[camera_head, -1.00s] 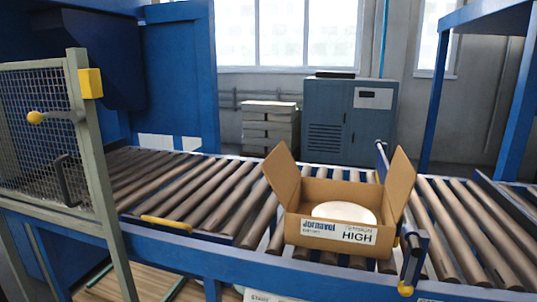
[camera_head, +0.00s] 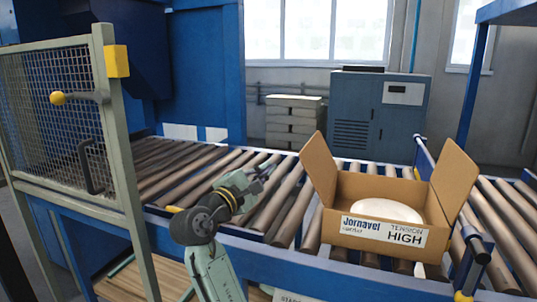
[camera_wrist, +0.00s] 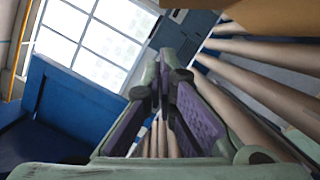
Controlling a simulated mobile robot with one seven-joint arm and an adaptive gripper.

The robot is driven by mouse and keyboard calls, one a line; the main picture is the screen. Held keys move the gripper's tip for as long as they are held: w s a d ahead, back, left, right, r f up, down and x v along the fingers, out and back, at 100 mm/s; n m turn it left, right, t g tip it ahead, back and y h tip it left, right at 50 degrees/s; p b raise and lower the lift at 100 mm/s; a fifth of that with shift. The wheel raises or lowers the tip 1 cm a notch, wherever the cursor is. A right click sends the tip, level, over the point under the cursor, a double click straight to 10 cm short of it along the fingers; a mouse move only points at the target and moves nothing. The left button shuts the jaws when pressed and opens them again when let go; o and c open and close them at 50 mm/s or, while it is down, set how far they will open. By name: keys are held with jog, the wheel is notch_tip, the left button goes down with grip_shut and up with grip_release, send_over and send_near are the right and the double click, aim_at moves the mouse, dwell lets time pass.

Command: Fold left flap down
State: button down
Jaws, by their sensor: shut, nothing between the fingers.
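An open cardboard box (camera_head: 380,237) stands on the roller conveyor with a white round plate-like item (camera_head: 387,210) inside. Its left flap (camera_head: 319,168) stands up, leaning outward to the left. Its right flap (camera_head: 453,180) also stands up, leaning outward to the right. My gripper (camera_head: 265,172) is left of the box over the rollers, apart from the left flap. In the wrist view my gripper (camera_wrist: 165,60) has its fingers shut with nothing between them. A brown cardboard part (camera_wrist: 270,15) shows at the top right of the wrist view.
Conveyor rollers (camera_head: 285,215) run left and right of the box. A mesh guard gate (camera_head: 60,110) stands at the left. A blue bar with a black end (camera_head: 476,245) stands close to the box's right side. A blue-grey cabinet (camera_head: 378,112) is behind the conveyor.

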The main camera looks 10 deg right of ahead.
aim_at(321, 162)
jog(key=w+d+r+p, duration=0.3)
jog(key=w+d, duration=0.1)
jog(key=d, duration=0.6)
jog(key=shift+w, duration=0.35)
jog(key=shift+r, duration=0.1)
jog(key=shift+r, duration=0.1)
jog(key=shift+s+d+r+m+p, duration=0.2)
jog(key=shift+d+r+m+p, duration=0.05)
jog(key=shift+m+p, duration=0.15)
